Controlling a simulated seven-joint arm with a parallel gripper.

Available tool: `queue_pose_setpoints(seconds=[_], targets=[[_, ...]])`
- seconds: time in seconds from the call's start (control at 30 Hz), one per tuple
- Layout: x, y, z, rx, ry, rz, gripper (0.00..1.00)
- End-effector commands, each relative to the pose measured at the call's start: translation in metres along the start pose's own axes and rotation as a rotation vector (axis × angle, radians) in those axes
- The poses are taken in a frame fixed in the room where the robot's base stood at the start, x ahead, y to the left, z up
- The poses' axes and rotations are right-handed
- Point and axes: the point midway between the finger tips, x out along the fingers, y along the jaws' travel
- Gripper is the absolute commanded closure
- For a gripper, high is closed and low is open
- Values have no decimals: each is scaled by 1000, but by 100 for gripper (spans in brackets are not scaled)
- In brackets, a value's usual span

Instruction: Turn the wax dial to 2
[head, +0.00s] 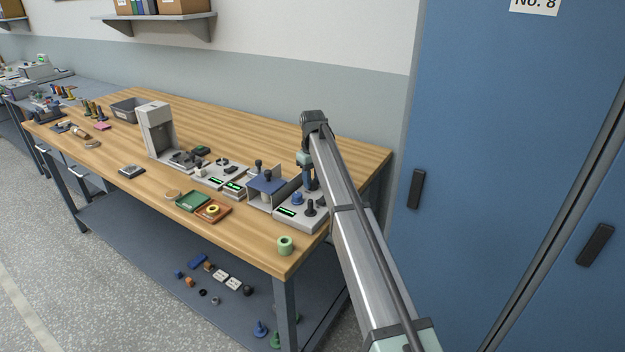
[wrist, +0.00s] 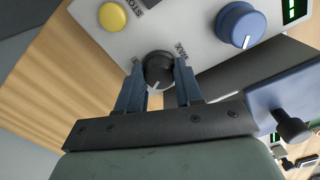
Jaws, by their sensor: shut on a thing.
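A black round dial (wrist: 158,72) sits on a pale control box (wrist: 205,40), with a white pointer mark toward the lower left in the wrist view. Lettering beside it seems to read WAX, or possibly MAX; a 2 mark cannot be made out. My gripper (wrist: 160,85) is shut on the black dial, one blue finger on each side. In the head view my gripper (head: 309,187) is low over the same box (head: 292,222) at the right end of the bench. The fingers hide part of the dial's surround.
A blue knob (wrist: 241,25) and a yellow button (wrist: 112,16) by STOP lettering are close to the dial. A blue panel (head: 265,184) stands beside the box. A green spool (head: 285,246) is near the bench's front edge.

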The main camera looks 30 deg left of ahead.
Motion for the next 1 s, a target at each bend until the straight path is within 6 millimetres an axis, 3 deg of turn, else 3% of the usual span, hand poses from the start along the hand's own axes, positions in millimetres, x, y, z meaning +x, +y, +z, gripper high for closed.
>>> queue_pose_setpoints(seconds=[0.5, 1.0], targets=[[0, 0, 0, 378, 0, 0, 95], [0, 0, 0, 501, 0, 0, 95]])
